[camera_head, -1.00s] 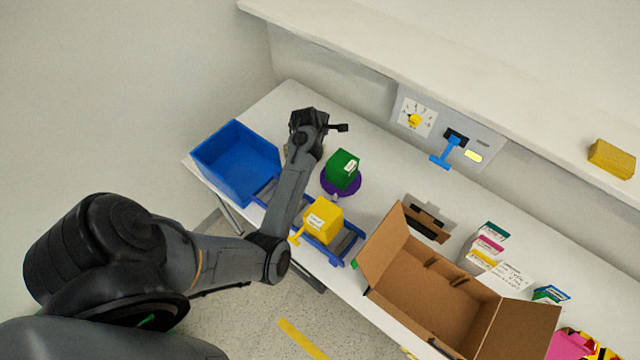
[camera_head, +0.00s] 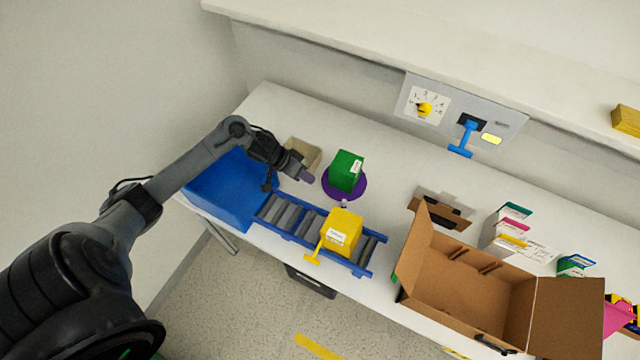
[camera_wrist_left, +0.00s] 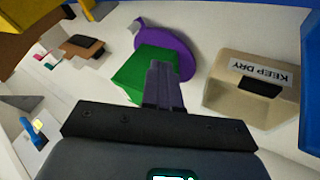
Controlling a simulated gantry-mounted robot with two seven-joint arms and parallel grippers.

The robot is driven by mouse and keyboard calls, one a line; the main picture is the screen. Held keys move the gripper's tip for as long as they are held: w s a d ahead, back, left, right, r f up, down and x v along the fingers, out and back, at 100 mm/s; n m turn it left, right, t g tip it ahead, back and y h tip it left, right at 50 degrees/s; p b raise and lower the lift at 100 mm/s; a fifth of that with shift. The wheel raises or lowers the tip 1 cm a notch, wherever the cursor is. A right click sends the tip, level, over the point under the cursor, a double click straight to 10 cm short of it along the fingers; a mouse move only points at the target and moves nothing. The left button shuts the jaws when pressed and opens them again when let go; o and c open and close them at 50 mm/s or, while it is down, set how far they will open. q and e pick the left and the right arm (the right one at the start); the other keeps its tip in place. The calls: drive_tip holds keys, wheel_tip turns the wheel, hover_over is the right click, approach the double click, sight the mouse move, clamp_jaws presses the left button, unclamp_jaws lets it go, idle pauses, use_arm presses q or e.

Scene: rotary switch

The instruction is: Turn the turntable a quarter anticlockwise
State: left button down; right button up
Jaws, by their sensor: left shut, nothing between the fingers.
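The turntable is a purple disc (camera_head: 345,195) on the white table, with a green box (camera_head: 346,170) standing on it. A small pale peg (camera_head: 343,204) sticks out at its front edge. In the wrist view the disc (camera_wrist_left: 182,52) shows beyond the green box (camera_wrist_left: 145,72). My left gripper (camera_head: 307,177) is just left of the disc, fingers together and empty. In the wrist view its fingers (camera_wrist_left: 163,85) overlap the green box in the picture; I cannot tell whether they touch it. My right gripper is out of view.
A beige bin (camera_head: 301,152) stands behind my left gripper. A blue bin (camera_head: 225,200) is at left, beside a roller conveyor (camera_head: 290,218) carrying a yellow box (camera_head: 341,232). An open cardboard box (camera_head: 470,290) is at right. A panel with a dial (camera_head: 425,108) is at the back.

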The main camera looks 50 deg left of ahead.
use_arm(q)
drive_tip(key=b, duration=0.2)
approach(334, 195)
drive_tip(key=x, duration=0.5)
drive_tip(key=shift+a+f, duration=0.1)
drive_tip(key=shift+w+d+p, duration=0.2)
drive_tip(key=shift+d+p, duration=0.25)
drive_tip(key=shift+d, duration=0.65)
drive_tip(key=shift+w+d, duration=0.1)
drive_tip(key=shift+d, duration=0.7)
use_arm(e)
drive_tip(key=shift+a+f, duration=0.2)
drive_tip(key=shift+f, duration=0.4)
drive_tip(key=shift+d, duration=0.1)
use_arm(q)
drive_tip(key=shift+d, duration=0.1)
